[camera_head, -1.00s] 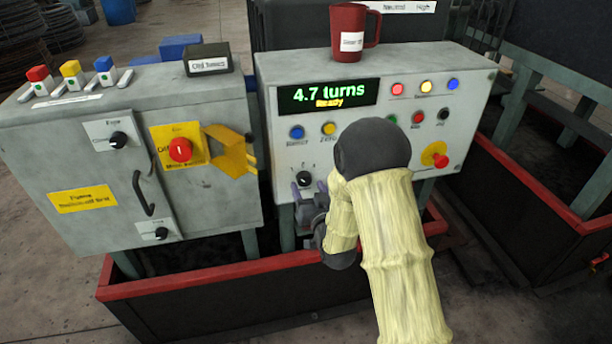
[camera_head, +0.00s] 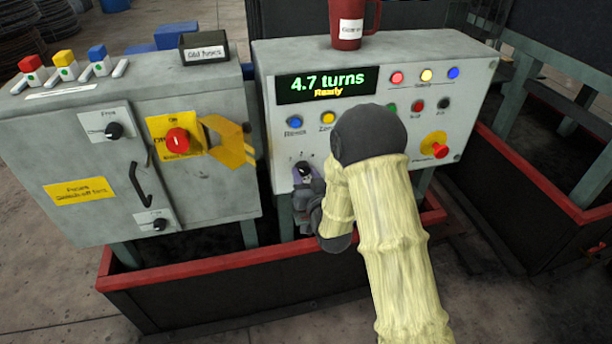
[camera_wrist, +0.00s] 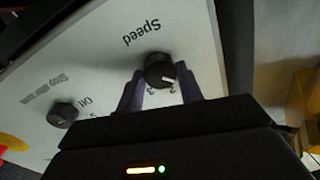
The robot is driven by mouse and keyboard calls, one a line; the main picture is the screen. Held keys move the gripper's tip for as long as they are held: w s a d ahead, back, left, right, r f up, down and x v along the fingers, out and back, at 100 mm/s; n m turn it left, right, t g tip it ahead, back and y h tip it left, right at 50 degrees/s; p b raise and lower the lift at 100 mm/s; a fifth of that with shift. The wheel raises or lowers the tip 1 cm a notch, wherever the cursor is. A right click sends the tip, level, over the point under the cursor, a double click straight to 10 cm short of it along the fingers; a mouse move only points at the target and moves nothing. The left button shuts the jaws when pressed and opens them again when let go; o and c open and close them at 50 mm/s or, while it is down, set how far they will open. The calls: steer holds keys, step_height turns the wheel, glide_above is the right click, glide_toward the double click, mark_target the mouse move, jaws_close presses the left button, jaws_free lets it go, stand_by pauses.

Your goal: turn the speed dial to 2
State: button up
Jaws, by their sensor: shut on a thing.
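The speed dial (camera_wrist: 158,67) is a dark round knob on a pale panel, under the word Speed, which appears upside down in the wrist view. My gripper (camera_wrist: 162,88) is shut on the dial, one purple-grey finger on each side. In the head view my gripper (camera_head: 305,184) is at the lower left of the right-hand cabinet (camera_head: 272,130), and the dial there is mostly hidden by the fingers.
A second dark knob (camera_wrist: 62,114) marked Off sits on the same panel. The cabinet has a display (camera_head: 326,84) reading 4.7 turns, Ready, several buttons and lamps, and a red stop button (camera_head: 436,148). A red mug (camera_head: 346,22) stands on top. A left cabinet (camera_head: 60,150) stands beside it.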

steer(key=shift+d+f+m+b, duration=0.1)
steer(key=shift+m+b, duration=0.2)
steer(key=m+b, duration=0.2)
steer(key=m, duration=0.1)
steer(key=shift+f, duration=0.1)
steer(key=m+b, duration=0.2)
steer(key=m, duration=0.3)
steer(key=shift+h+b, duration=0.3)
steer(key=o, duration=1)
